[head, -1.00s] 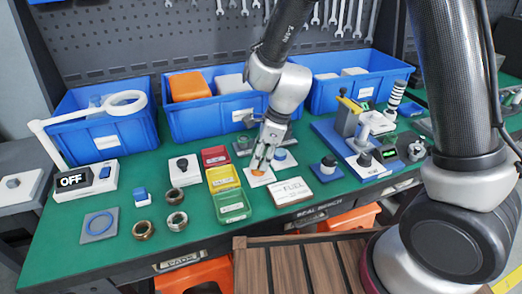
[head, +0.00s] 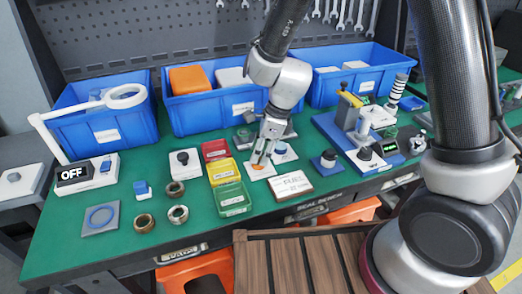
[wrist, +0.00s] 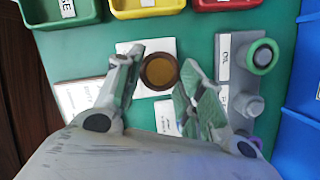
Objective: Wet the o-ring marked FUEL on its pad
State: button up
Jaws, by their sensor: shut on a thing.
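My gripper (head: 262,160) points down at a white plate (head: 259,174) on the green bench, over a small orange pad (head: 257,167). In the wrist view, a dark brown ring (wrist: 160,72) with an amber middle lies between my two fingertips (wrist: 162,62), above or on the white plate (wrist: 128,48). The fingers stand apart at its sides, shut on it. I cannot tell whether the ring touches the pad. A card reading FUEL (head: 292,185) lies just right of the plate, and a blue pad (head: 281,149) stands behind.
Green, yellow and red bins (head: 231,199) stand close on the left. A blue fixture base (head: 335,133) is to the right. Blue crates (head: 205,115) line the back.

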jog(key=shift+f, duration=0.4)
dwell(1.0)
jog(key=shift+r, duration=2.55)
